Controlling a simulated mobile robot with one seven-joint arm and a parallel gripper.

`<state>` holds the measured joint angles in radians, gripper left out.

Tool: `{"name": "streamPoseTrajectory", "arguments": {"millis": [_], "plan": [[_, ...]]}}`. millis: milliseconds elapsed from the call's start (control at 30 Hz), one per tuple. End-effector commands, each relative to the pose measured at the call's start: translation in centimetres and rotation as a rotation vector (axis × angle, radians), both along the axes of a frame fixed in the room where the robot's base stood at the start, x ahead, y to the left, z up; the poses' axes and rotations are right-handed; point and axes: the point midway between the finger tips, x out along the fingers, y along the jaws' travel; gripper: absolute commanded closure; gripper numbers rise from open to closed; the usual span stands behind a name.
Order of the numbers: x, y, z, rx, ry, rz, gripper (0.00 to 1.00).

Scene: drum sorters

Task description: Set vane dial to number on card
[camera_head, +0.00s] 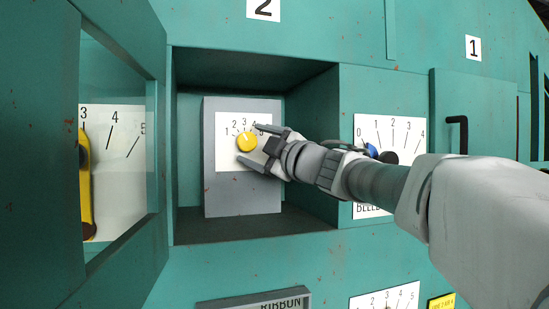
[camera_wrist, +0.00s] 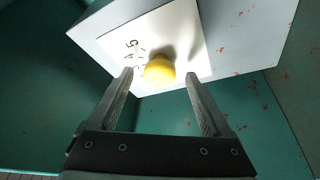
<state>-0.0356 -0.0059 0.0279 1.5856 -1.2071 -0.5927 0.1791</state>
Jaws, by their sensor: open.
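The yellow dial knob (camera_head: 246,142) sits on a white scale plate (camera_head: 228,160) with the numbers 1 to 4 readable and a further mark half hidden by a finger. The plate is on a grey box (camera_head: 240,200) inside a teal recess. My gripper (camera_head: 249,146) reaches in from the right, its fingers open above and below the knob. In the wrist view the knob (camera_wrist: 159,70) lies ahead between the two open fingertips (camera_wrist: 160,78), with gaps on both sides. The knob's pointer direction is too small to tell. No number card can be made out clearly.
The recess wall (camera_head: 310,110) stands close right of my wrist. A second scale (camera_head: 405,130) with a blue part, a black handle (camera_head: 458,135) and a RIBBON holder (camera_head: 260,301) surround it. At left, a window shows a yellow pointer (camera_head: 85,190) near 3 on a larger scale.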

Motion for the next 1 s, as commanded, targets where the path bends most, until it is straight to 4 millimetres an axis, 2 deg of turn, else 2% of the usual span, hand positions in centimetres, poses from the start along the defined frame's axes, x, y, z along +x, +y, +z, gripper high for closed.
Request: {"name": "streamPoseTrajectory", "arguments": {"millis": [400, 600, 800, 1000], "plan": [[-7.6, -5.5, -2.0, 0.0, -0.003, -0.003, 0.17], [-10.8, -7.8, -2.7, 0.0, -0.001, -0.002, 0.17], [-12.4, -8.9, -3.0, 0.0, 0.0, 0.0, 0.17], [-12.7, -9.2, -3.1, -0.001, 0.001, 0.0, 0.17]]}}
